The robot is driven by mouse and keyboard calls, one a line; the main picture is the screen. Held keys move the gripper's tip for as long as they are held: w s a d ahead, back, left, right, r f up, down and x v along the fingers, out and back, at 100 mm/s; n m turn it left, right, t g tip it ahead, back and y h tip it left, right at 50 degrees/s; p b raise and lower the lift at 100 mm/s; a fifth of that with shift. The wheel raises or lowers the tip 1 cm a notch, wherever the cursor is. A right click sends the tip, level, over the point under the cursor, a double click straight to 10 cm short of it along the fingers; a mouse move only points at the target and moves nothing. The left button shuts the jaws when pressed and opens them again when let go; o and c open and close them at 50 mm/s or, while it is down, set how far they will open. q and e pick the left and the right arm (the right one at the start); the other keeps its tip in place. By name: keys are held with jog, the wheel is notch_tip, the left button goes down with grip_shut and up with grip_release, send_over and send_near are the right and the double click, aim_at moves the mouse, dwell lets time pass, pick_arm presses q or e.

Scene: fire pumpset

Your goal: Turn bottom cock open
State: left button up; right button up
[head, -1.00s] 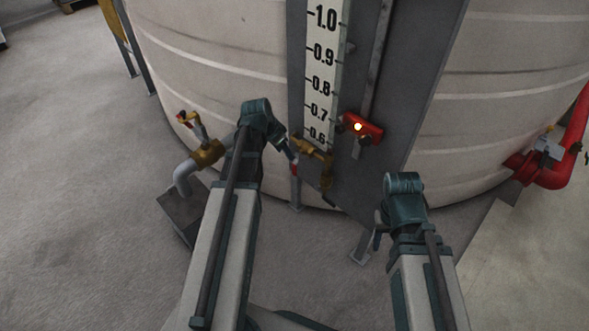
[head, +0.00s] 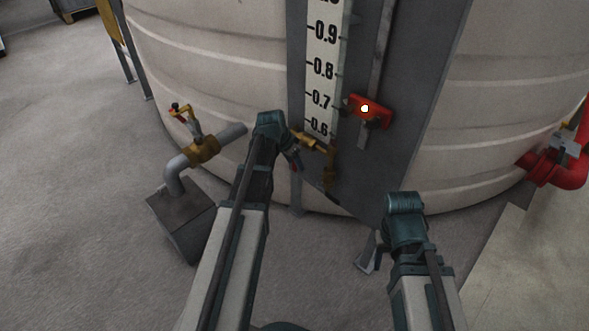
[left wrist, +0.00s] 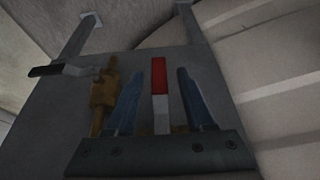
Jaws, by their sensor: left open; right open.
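The brass bottom cock (head: 315,142) sits at the foot of the level gauge (head: 323,70), just under the 0.6 mark. Its lever has a red end and a whitish part; the lever (left wrist: 159,100) stands between my left gripper's fingers in the left wrist view, with a gap on each side. My left gripper (head: 292,158) is open beside the cock, partly hidden by its own wrist in the head view. A brass fitting (left wrist: 103,103) with a dark handle shows left of the fingers. My right gripper (head: 379,242) is open and empty, low and right of the gauge.
A large pale tank (head: 230,60) fills the back. A red lit float marker (head: 371,110) is on the grey gauge board (head: 415,80). A brass valve (head: 203,149) on a grey pipe stands over a grey block (head: 183,222) at left. Clear floor lies far left.

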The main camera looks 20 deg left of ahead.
pick_arm(q)
jog(key=shift+w+f, duration=0.1)
jog(key=shift+f, duration=0.05)
jog(key=shift+c, duration=0.3)
grip_shut()
dwell(1.1)
